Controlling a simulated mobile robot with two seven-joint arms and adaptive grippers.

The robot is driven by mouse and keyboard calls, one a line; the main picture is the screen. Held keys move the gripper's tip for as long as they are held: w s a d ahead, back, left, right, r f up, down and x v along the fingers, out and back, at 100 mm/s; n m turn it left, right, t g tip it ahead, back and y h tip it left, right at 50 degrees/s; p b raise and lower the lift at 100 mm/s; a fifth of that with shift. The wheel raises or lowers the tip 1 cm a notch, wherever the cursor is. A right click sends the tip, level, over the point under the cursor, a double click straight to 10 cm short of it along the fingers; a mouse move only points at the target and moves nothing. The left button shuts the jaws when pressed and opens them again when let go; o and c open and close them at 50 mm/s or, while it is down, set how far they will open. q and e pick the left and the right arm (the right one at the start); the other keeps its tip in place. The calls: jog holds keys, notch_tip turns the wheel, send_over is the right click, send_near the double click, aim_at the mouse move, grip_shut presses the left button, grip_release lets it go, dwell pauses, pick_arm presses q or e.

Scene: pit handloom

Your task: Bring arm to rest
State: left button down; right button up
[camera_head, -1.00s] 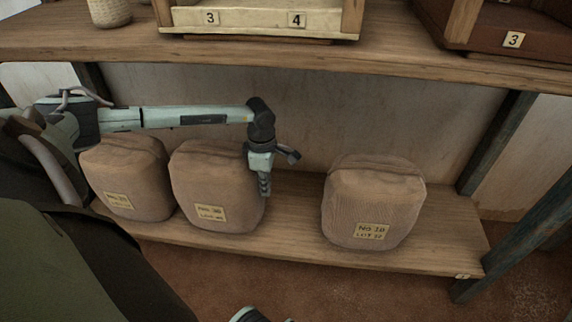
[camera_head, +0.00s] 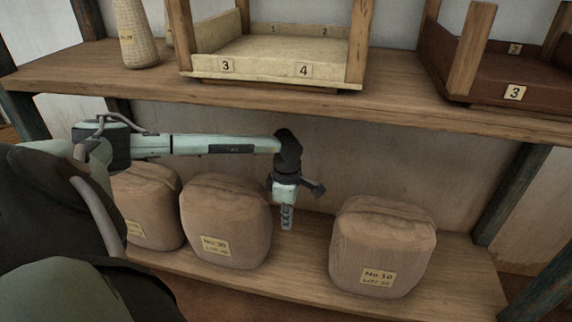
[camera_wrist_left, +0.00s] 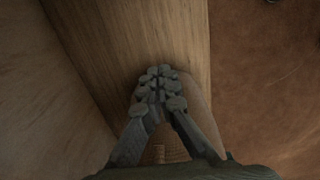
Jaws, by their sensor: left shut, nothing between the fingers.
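My left gripper (camera_head: 287,219) hangs pointing down at the end of my left arm, in the gap between two brown sacks over the lower shelf. It is shut and empty. In the left wrist view its fingers (camera_wrist_left: 160,85) are together above the wooden shelf board, with part of a sack just behind them. The middle sack (camera_head: 226,215) stands to its left and the right sack (camera_head: 382,240), labelled No 10, stands to its right. My right gripper is not in view.
A third sack (camera_head: 148,205) stands at the left, partly behind my arm. The upper shelf (camera_head: 400,107) runs above my arm, bearing a pale numbered tray (camera_head: 275,74), a dark numbered tray (camera_head: 513,93) and a woven cone (camera_head: 137,40). The lower shelf (camera_head: 295,262) is bare between the middle and right sacks.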

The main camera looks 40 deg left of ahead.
pick_arm(q)
notch_tip(320, 180, up, 7)
jog(key=shift+s+a+p, duration=0.15)
jog(key=shift+a+p, duration=0.05)
jog(key=shift+p, duration=0.25)
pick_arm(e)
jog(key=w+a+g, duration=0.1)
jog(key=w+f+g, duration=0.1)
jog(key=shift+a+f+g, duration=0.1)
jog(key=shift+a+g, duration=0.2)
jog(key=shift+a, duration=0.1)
pick_arm(q)
jog(key=shift+r, duration=0.1)
